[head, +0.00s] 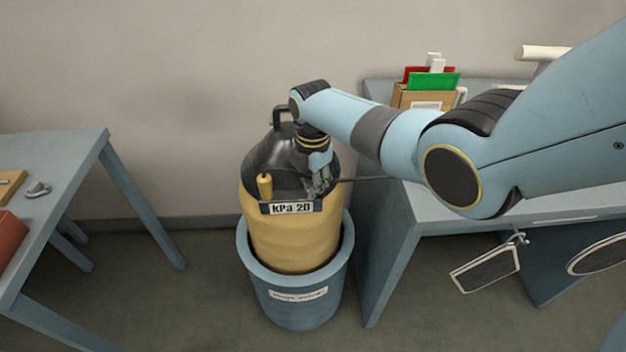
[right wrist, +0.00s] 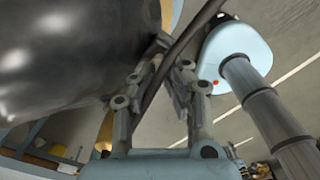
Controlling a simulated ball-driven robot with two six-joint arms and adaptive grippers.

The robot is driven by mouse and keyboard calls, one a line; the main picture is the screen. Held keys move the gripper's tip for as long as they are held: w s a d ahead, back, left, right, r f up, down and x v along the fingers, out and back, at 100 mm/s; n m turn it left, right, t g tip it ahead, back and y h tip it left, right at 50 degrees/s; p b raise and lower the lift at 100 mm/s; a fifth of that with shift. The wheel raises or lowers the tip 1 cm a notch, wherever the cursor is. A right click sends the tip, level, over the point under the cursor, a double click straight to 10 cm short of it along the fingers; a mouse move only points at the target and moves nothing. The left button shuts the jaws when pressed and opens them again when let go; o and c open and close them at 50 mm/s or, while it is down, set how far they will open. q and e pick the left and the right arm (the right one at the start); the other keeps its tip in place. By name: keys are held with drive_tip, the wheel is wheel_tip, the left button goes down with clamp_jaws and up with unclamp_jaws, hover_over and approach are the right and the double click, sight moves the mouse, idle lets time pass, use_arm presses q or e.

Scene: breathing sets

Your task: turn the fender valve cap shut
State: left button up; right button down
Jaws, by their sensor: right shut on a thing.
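The fender (head: 290,240) is a yellow cylinder with a glossy black top, standing in a blue bucket. A panel on its front reads "kPa 20" (head: 291,208), and a small yellow peg (head: 265,186) stands upright behind the panel's left end. My right gripper (head: 319,188) is at the right side of the black top, its fingers pointing down. It is shut on a thin dark bar (head: 368,179) that sticks out to the right. In the right wrist view the dark bar (right wrist: 180,45) passes between the fingers, beside the black top (right wrist: 65,55). I cannot make out the valve cap's outline. My left gripper is out of view.
The blue bucket (head: 295,300) stands on the floor between a left table (head: 70,165) and a right table (head: 400,230). A box with red and green cards (head: 425,97) sits on the right table. Framed panels (head: 486,270) hang at its front.

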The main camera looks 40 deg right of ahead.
drive_tip(key=m+p, duration=0.1)
drive_tip(key=m, duration=0.3)
drive_tip(key=shift+w, duration=0.1)
drive_tip(key=shift+m+p, duration=0.3)
drive_tip(key=shift+m, duration=1.5)
drive_tip(key=c, duration=1.4)
unclamp_jaws()
wheel_tip(320, 180, up, 12)
